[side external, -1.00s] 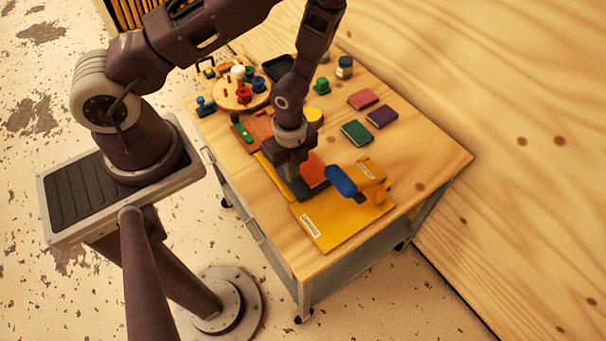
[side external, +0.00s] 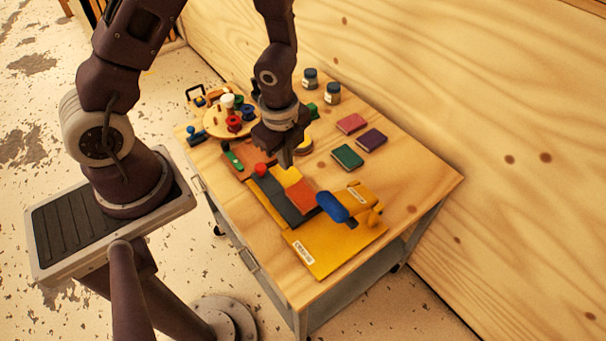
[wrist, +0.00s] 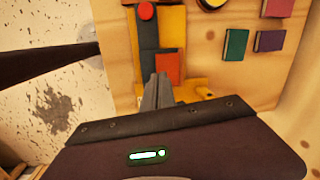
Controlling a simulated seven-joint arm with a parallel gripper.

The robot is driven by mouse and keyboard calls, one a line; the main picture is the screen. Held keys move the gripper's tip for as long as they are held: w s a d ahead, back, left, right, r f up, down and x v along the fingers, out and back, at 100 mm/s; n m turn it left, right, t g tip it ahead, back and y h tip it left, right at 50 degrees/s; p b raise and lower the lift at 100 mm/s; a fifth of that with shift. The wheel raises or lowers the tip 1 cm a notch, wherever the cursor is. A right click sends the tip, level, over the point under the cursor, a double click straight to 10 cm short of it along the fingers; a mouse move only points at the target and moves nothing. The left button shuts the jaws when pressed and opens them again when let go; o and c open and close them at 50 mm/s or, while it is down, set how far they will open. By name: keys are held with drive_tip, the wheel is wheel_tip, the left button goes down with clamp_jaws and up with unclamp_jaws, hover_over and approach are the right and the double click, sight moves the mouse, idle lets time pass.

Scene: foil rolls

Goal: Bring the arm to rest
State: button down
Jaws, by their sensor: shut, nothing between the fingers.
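My gripper (side external: 286,156) is shut and empty. In the side external view it hangs above the table, over the back part of a board with yellow, dark grey and orange-red panels (side external: 302,196). The wrist view shows its closed fingers (wrist: 157,90) pointing at the same coloured panels (wrist: 171,68). A red round piece (side external: 260,170) sits on the dark grey panel, left of and below the gripper. The gripper appears clear of everything on the table.
A yellow stand with a blue handle (side external: 332,207) is at the table's front. A round wooden tray (side external: 217,124) with coloured spools is at back left. Green (side external: 346,157), purple (side external: 371,139) and pink (side external: 351,123) blocks and jars (side external: 333,93) are at right.

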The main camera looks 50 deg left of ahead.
wheel_tip(320, 180, up, 19)
drive_tip(key=s+a+n+t+y, duration=0.2)
drive_tip(key=a+n+t, duration=0.1)
drive_tip(key=n, duration=0.6)
drive_tip(key=s+d+r+n+h, duration=0.1)
drive_tip(key=s+d+r+n, duration=0.1)
drive_tip(key=s+r+n, duration=0.1)
drive_tip(key=s+d+r+n+t+h, duration=0.1)
drive_tip(key=s+d+r+n, duration=0.2)
drive_tip(key=s, duration=0.5)
wheel_tip(320, 180, up, 2)
drive_tip(key=shift+s+d+r+n+t+h, duration=0.2)
drive_tip(key=shift+d+n+t+h, duration=0.15)
drive_tip(key=shift+n, duration=0.25)
